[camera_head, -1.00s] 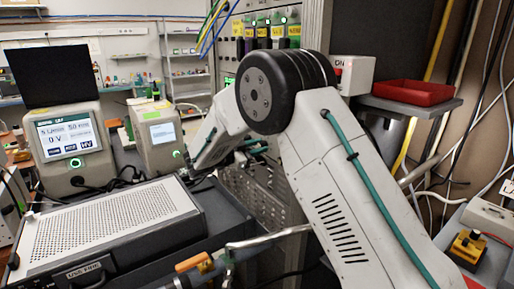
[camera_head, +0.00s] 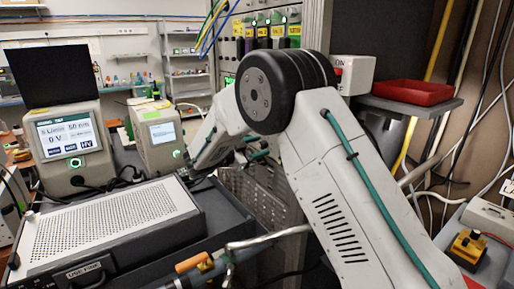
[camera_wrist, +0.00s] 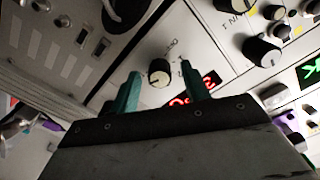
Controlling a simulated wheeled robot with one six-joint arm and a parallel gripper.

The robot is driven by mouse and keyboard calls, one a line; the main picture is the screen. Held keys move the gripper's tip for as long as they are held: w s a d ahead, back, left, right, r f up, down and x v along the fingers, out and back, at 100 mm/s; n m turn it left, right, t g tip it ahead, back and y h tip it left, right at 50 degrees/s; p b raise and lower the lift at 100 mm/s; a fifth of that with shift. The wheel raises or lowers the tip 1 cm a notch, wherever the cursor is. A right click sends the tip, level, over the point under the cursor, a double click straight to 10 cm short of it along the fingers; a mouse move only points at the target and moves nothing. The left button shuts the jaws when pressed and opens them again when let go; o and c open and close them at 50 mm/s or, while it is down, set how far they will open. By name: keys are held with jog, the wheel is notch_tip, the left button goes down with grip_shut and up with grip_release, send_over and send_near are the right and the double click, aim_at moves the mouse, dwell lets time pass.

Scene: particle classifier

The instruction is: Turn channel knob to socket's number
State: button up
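In the wrist view, a round cream-faced knob with a dark body (camera_wrist: 158,72) sits on a light grey panel, with small markings beside it. A red digital display (camera_wrist: 208,78) lies right of the knob; my right finger partly covers it and its digits are not readable. My gripper (camera_wrist: 160,69) has its two teal fingers apart, one on each side of the knob in the picture. I cannot tell whether they reach it or touch it. In the head view, my arm hides most of the gripper. I cannot make out a socket number.
More knobs (camera_wrist: 261,50) stand at the upper right of the panel. In the head view, a rack with coloured modules (camera_head: 262,32) rises behind my arm. A perforated box (camera_head: 105,222) is at the lower left, and a red tray (camera_head: 412,92) sits on a shelf at right.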

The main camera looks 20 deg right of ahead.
jog(key=v, duration=0.7)
jog(key=shift+a, duration=0.4)
jog(key=shift+r, duration=0.1)
